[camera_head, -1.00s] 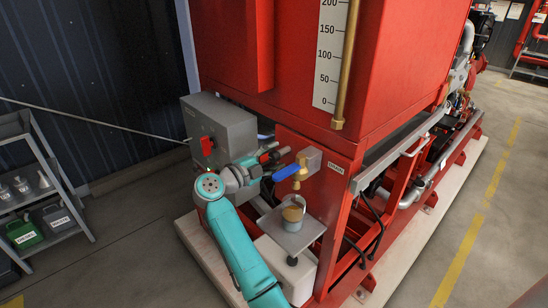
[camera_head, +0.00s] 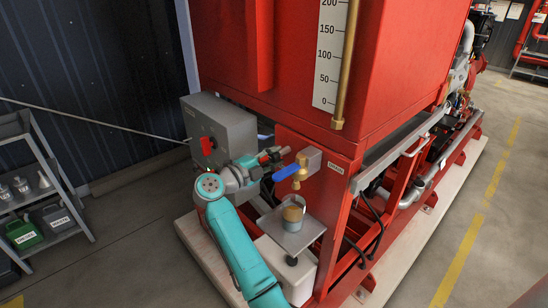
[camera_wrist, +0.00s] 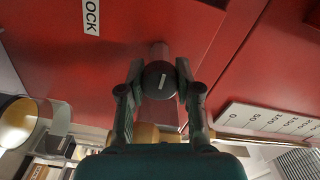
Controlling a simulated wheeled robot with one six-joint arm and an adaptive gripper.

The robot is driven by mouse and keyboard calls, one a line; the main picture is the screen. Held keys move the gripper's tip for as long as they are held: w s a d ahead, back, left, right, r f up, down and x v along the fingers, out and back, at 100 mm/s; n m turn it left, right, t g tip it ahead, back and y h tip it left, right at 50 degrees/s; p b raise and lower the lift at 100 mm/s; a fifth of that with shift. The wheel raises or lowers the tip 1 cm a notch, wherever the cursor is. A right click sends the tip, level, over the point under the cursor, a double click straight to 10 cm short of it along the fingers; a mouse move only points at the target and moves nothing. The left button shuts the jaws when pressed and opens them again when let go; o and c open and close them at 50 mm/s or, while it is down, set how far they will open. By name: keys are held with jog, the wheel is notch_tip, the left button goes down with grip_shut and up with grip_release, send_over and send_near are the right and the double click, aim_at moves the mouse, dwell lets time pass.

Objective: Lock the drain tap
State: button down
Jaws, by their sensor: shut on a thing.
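The drain tap (camera_head: 299,174) is brass, on the red tank's corner beside a "DRAIN" label (camera_head: 336,168). Its blue lever (camera_head: 285,173) points left and slightly down from the tap. My gripper (camera_head: 277,155) is just left of and above the lever. In the wrist view, my gripper (camera_wrist: 160,88) is shut on a dark round piece (camera_wrist: 159,80) with a small pale mark. I cannot tell whether the held piece touches the tap. The blue lever does not show in the wrist view.
A metal cup (camera_head: 292,214) stands on a small grey plate (camera_head: 289,237) below the tap. A grey box with a red switch (camera_head: 206,146) is behind my arm. A shelf (camera_head: 58,165) stands at the left. Floor at right is clear.

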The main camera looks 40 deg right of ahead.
jog(key=m, duration=0.9)
jog(key=shift+f+m, duration=0.1)
jog(key=shift+m, duration=0.3)
jog(key=m, duration=0.4)
jog(key=shift+f+m, duration=0.1)
jog(key=shift+m, duration=2.1)
jog(key=c, duration=0.8)
grip_release()
jog(key=a, duration=1.2)
jog(key=shift+s, duration=0.15)
